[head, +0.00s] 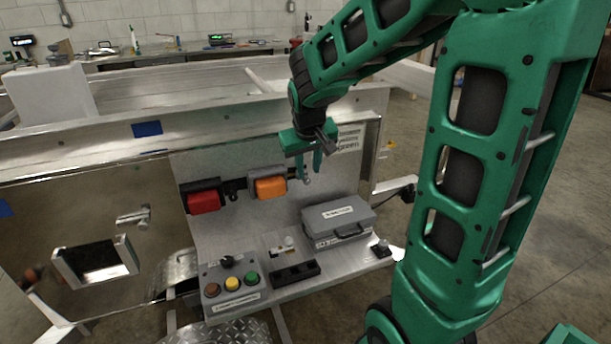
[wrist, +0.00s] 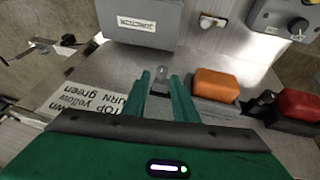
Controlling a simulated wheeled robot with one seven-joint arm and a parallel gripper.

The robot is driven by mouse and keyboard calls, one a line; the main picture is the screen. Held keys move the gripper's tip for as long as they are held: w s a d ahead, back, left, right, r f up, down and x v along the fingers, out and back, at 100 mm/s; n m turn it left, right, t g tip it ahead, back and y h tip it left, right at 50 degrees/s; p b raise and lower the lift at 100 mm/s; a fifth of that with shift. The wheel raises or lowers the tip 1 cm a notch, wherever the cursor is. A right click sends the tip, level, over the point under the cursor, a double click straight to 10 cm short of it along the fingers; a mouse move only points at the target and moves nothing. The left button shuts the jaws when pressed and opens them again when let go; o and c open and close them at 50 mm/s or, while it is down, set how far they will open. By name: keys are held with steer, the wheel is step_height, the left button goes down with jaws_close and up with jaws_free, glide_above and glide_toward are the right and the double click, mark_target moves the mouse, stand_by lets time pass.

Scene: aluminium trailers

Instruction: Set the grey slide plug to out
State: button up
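A small grey rounded piece (head: 307,180), which looks like the grey slide plug, sits on the metal panel just right of the orange block. In the wrist view the piece (wrist: 162,72) shows just beyond and between my fingertips. My gripper (head: 311,170) points down at the panel with its fingers apart. In the wrist view my gripper (wrist: 163,80) is open with nothing held between the fingers. I cannot tell whether the fingers touch the piece, nor whether it is in or out.
An orange block (head: 270,187) and a red block (head: 204,201) are on the panel to the left. A grey case (head: 338,222) stands below on the shelf. A button box (head: 231,285) is at the front left. A printed sign (wrist: 88,100) is beside my gripper.

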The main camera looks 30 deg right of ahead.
steer(key=v, duration=0.6)
steer(key=shift+r, duration=0.15)
steer(key=shift+a, duration=0.1)
steer(key=s+d+f+m+g+y, duration=0.1)
steer(key=s+f+m+g, duration=0.1)
steer(key=s, duration=1.1)
steer(key=s+d+f+m+g+y, duration=0.1)
steer(key=s+f, duration=0.3)
steer(key=s, duration=0.9)
steer(key=shift+s+m+g+y, duration=0.4)
steer(key=shift+m+g, duration=0.1)
steer(key=shift+f, duration=0.15)
steer(key=shift+w+f, duration=0.25)
steer(key=shift+w, duration=0.4)
